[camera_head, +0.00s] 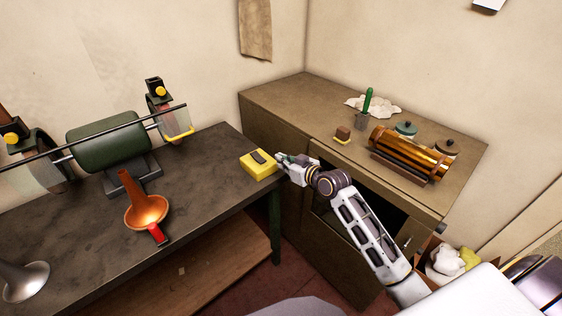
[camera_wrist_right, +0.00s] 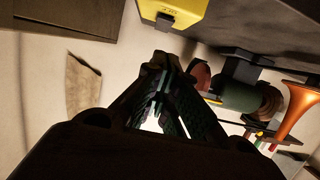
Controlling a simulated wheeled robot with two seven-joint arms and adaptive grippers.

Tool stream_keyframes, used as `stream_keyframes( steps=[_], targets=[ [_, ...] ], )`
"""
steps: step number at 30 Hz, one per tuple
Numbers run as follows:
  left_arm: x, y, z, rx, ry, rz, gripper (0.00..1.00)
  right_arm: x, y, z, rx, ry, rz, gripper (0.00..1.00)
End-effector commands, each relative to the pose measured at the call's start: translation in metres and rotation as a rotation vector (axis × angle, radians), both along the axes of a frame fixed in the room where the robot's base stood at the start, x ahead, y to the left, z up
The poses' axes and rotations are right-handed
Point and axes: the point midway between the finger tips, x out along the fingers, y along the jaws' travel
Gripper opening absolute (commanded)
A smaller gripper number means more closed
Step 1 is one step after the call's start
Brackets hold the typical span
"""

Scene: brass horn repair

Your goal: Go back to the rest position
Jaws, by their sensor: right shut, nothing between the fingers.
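My right gripper (camera_head: 284,160) is at the end of my outstretched right arm, beside the right end of the dark workbench. Its fingers are shut and empty. In the right wrist view the gripper (camera_wrist_right: 160,75) shows as dark fingers close together. A yellow box (camera_head: 258,165) with a dark part on top sits on the bench corner, just left of the fingertips. It also shows at the top of the right wrist view (camera_wrist_right: 180,12). Whether the fingers touch the box is hard to tell. My left gripper is not in view.
The dark workbench (camera_head: 90,240) holds a green bench grinder (camera_head: 108,140), a copper funnel-like piece (camera_head: 147,212) and a grey horn bell (camera_head: 26,281). A brown cabinet (camera_head: 290,95) behind my right arm carries a brass cylinder (camera_head: 408,152), jars and a white cloth (camera_head: 375,106).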

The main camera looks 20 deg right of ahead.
Motion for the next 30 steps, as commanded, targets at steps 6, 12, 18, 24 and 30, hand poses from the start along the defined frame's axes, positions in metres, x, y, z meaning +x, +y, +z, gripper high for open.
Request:
stream_keyframes(
  steps=[6, 12, 18, 24, 30],
  targets=[
    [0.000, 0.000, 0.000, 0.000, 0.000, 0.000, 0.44, 0.000, 0.000, 0.000, 0.000, 0.000, 0.000, 0.00],
    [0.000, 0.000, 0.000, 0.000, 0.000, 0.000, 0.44, 0.000, 0.000, 0.000, 0.001, 0.000, 0.000, 0.00],
    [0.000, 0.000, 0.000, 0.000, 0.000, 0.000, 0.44, 0.001, 0.000, 0.002, 0.031, 0.000, -0.011, 0.00],
    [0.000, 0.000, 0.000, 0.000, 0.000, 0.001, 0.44, 0.007, -0.008, 0.012, 0.065, -0.046, -0.054, 0.00],
    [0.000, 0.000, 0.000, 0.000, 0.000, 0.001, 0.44, 0.018, -0.032, -0.019, 0.051, -0.035, -0.122, 0.00]
  ],
)
